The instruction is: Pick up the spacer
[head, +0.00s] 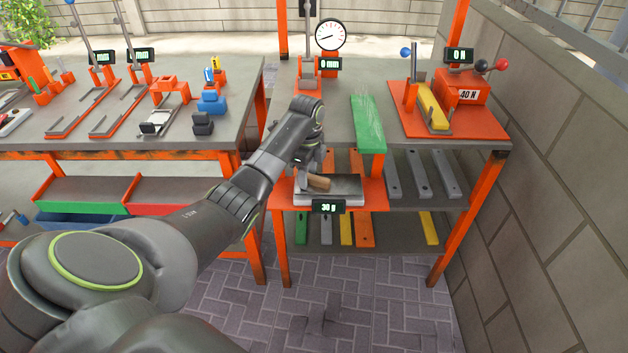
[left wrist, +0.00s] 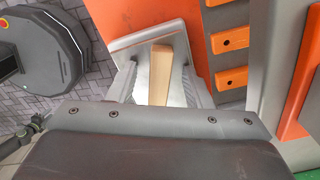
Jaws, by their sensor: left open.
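The spacer appears to be a small tan wooden block (head: 319,183) lying on the silver pan of a scale (head: 345,187) that reads 30 g. My left gripper (head: 313,166) is open just above the block in the head view and partly covers it. In the left wrist view the block (left wrist: 161,75) lies lengthwise between the two open fingers (left wrist: 163,88), with a gap visible on each side. Contact cannot be made out. My right gripper is not in view.
The scale sits on an orange shelf (head: 376,196) below the bench top. A green plank (head: 368,125) lies above it at the right. A lower rack holds several grey bars (head: 418,174). An orange press (head: 465,95) stands right, a dial gauge (head: 330,35) behind.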

